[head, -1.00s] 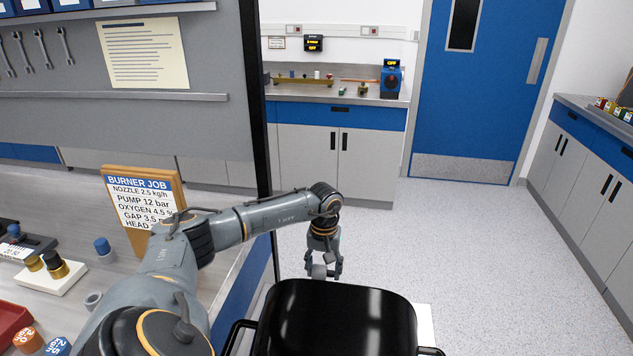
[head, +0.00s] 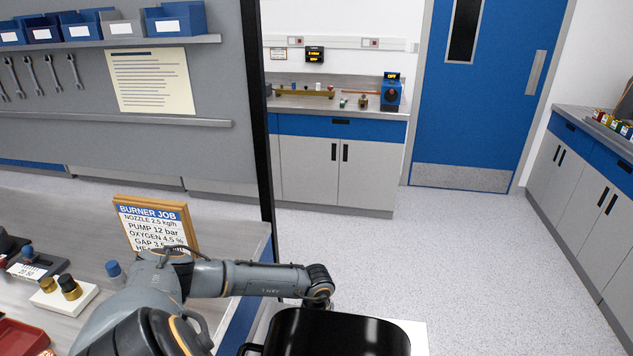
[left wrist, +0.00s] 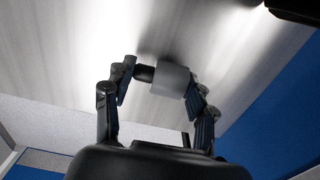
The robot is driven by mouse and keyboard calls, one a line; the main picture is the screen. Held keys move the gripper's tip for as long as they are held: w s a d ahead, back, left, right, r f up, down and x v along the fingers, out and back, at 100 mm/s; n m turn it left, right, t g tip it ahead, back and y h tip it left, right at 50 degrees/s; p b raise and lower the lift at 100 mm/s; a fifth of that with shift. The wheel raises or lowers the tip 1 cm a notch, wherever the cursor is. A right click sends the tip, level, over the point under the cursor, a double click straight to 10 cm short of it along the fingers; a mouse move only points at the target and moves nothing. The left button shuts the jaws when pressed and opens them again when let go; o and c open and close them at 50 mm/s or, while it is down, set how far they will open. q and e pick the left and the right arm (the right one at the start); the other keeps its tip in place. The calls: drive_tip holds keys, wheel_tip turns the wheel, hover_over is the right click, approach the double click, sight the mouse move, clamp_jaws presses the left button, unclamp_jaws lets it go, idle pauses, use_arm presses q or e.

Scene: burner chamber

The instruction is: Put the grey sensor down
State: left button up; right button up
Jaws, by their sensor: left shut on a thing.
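The grey sensor (left wrist: 172,80) is a short light-grey cylinder with a dark end, seen in the left wrist view. My left gripper (left wrist: 160,85) is shut on it, one finger at the dark end and the other at the grey end. Behind it in that view is a brushed grey surface; I cannot tell whether the sensor touches it. In the head view my left arm reaches right across the bench (head: 228,283), but its gripper and the sensor are hidden behind a glossy black shape at the bottom. My right gripper is in neither view.
A burner job card (head: 155,225) stands on the bench near my left arm. A back counter (head: 340,115) and a blue door (head: 475,100) are beyond. The floor (head: 450,255) between is clear.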

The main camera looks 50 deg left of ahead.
use_arm(q)
drive_tip(key=shift+s+d+f+p, duration=0.15)
drive_tip(key=shift+f+p, duration=0.1)
drive_tip(key=shift+p, duration=0.2)
drive_tip(key=shift+f, duration=0.3)
drive_tip(key=shift+f+b, duration=0.2)
drive_tip(key=shift+b, duration=0.1)
drive_tip(key=o, duration=1.2)
drive_tip(key=shift+r, duration=0.1)
drive_tip(key=shift+c, duration=0.2)
drive_tip(key=shift+r, duration=0.1)
